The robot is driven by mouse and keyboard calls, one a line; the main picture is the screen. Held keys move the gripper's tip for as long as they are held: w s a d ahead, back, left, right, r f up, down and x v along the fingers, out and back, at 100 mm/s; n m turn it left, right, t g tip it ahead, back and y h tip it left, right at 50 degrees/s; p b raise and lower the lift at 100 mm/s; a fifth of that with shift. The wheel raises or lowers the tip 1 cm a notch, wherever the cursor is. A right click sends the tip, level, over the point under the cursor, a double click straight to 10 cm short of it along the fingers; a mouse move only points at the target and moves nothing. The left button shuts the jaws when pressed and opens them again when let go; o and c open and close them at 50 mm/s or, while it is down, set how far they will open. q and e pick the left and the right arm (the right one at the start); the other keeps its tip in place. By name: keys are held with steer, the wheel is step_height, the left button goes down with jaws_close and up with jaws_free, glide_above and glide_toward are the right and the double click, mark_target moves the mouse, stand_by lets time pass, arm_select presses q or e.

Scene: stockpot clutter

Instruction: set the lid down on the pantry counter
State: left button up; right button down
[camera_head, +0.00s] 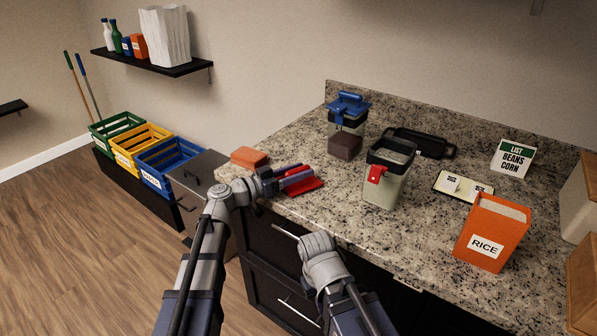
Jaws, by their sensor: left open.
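A flat red piece that looks like the lid (308,187) lies on the speckled pantry counter (350,215) near its left front edge. My left gripper (298,176) is open just over it and hides part of it; I cannot tell whether the fingers touch it. A pale container with a black rim and red latch (384,190) stands open to the right. A clear container with a blue lid (347,103) stands at the back. My right arm shows at the counter's front, but its gripper cannot be made out.
A brown block (345,146), an orange block (249,157) and a black tray (425,144) are on the counter. The counter's front middle is clear. Coloured crates (168,160) sit left.

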arm_select(q)
steer(key=shift+r, duration=0.2)
steer(key=v, duration=1.2)
steer(key=shift+a, duration=0.1)
steer(key=shift+f, duration=0.1)
